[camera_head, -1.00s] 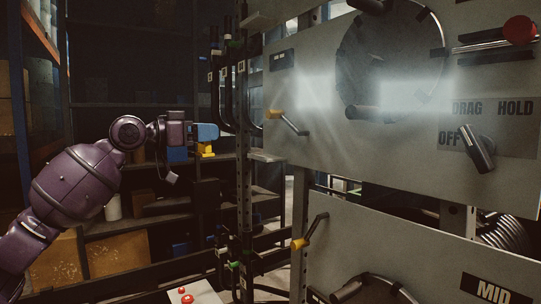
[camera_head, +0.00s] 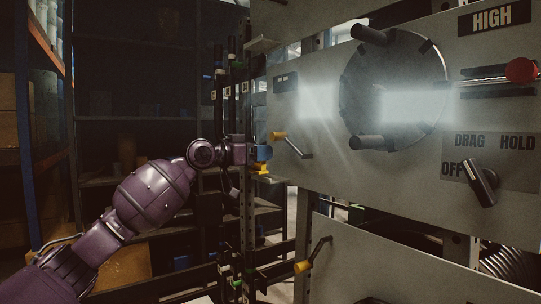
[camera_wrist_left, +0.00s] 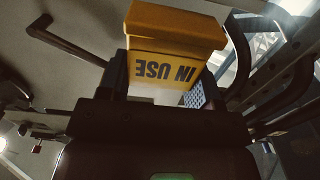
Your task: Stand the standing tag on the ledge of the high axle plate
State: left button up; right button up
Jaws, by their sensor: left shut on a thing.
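My left gripper (camera_head: 262,154) is shut on the yellow standing tag (camera_head: 262,168), at the left edge of the high axle plate (camera_head: 325,170). In the left wrist view the tag (camera_wrist_left: 173,45) is a folded yellow piece with upside-down "IN USE" lettering, between the fingers. The plate is grey, with a large dark disc and a "HIGH" label (camera_head: 490,18). A small ledge (camera_head: 274,180) shows at its lower left, close beside the tag; I cannot tell whether they touch. My right gripper is not in view.
A yellow-ended crank (camera_head: 292,144) sticks out of the plate just right of my gripper. Dark upright hoses (camera_head: 220,90) stand behind and left. A lower plate (camera_head: 390,250) with another yellow-ended crank (camera_head: 312,256) lies below. Shelves fill the back left.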

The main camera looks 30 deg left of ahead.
aim_at(280, 156)
pick_arm(q)
jog(key=shift+w+d+r, duration=0.1)
jog(key=shift+w+d, duration=0.1)
jog(key=shift+w, duration=0.15)
jog(key=p+x, duration=0.1)
jog(key=x, duration=0.1)
jog(key=shift+w+d, duration=0.15)
jog(key=shift+w, duration=0.2)
jog(key=shift+w+f, duration=0.25)
jog(key=shift+f, duration=0.6)
jog(key=shift+s, duration=0.1)
jog(key=shift+d+f, duration=0.1)
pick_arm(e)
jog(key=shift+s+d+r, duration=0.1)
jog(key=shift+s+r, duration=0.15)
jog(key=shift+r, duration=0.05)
pick_arm(q)
jog(key=shift+f, duration=0.1)
